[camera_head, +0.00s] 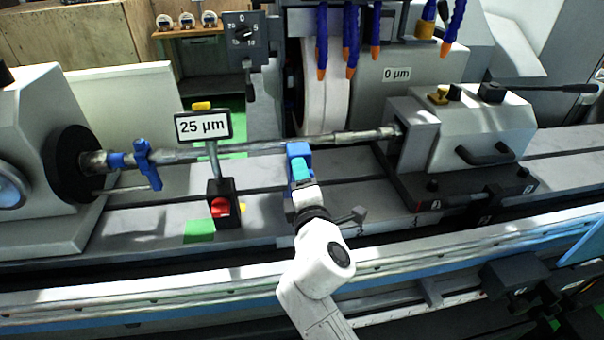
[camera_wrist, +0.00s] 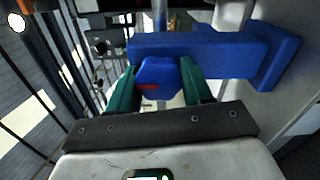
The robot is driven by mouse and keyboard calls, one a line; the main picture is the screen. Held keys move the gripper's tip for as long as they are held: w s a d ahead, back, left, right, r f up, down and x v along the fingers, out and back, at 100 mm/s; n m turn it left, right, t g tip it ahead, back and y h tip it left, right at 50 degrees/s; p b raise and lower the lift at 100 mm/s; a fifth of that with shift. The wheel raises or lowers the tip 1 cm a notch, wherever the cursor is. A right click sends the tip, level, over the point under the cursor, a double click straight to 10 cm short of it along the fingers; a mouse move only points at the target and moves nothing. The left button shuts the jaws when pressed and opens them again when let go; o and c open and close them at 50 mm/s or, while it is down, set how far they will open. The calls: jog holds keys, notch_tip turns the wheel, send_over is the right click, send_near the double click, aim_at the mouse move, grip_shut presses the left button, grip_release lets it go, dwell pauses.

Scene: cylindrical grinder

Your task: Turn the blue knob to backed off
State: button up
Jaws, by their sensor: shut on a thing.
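The blue knob (camera_wrist: 158,76) shows in the wrist view between the two teal fingers of my gripper (camera_wrist: 160,84). It has a small red mark on its face. The fingers are shut on it, one on each side. Behind the knob is a blue body (camera_wrist: 222,55) with a wider blue block at its right end. In the head view, my gripper (camera_head: 300,170) is at this blue body (camera_head: 297,149), just in front of the long workpiece bar. The knob itself is hidden there by the fingers.
A sign reading "25 µm" (camera_head: 203,126) stands left of my gripper on a black box with a red knob (camera_head: 221,208). The workpiece bar (camera_head: 260,146) runs behind, to the tailstock (camera_head: 470,130) at right. Blue hoses (camera_head: 352,40) hang above. A "0 µm" label (camera_head: 397,74) is behind.

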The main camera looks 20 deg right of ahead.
jog(key=shift+a+f+n, duration=0.1)
jog(key=shift+n, duration=0.2)
jog(key=o, duration=1)
jog(key=shift+o, duration=0.2)
jog(key=s+a+b, duration=0.1)
jog(key=s+a, duration=0.1)
jog(key=s, duration=0.8)
jog(key=shift+s, duration=0.3)
